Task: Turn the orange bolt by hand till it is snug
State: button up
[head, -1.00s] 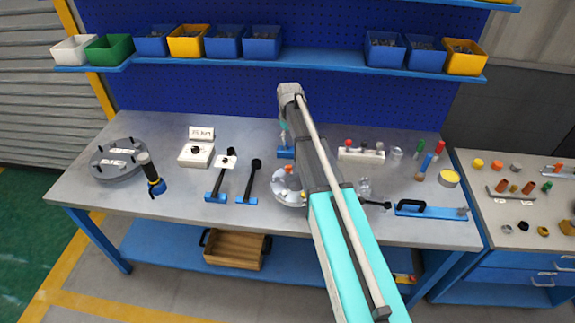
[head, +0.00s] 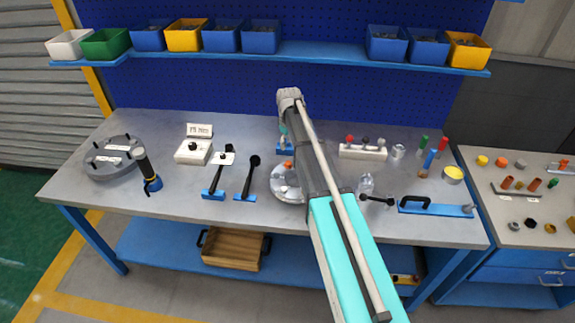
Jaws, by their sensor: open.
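A round, pale metal flanged shell (head: 283,192) lies on the workbench near the middle, partly hidden behind my arm. A small orange bolt head (head: 288,164) shows at its far edge, close to the arm's left side. Whether the bolt is seated or stands proud is too small to tell. My arm crosses from the lower right up to a joint above the bench. My gripper is hidden behind it, so I cannot see its fingers or how they stand to the bolt.
A grey flange disc (head: 113,158) and a black-and-blue handheld tool (head: 148,170) stand at left. Bins line the shelf (head: 320,53).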

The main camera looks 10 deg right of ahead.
aim_at(289, 163)
jog(key=shift+f+b, duration=4.2)
jog(key=shift+f, duration=0.25)
grip_shut()
jog(key=shift+a, duration=0.15)
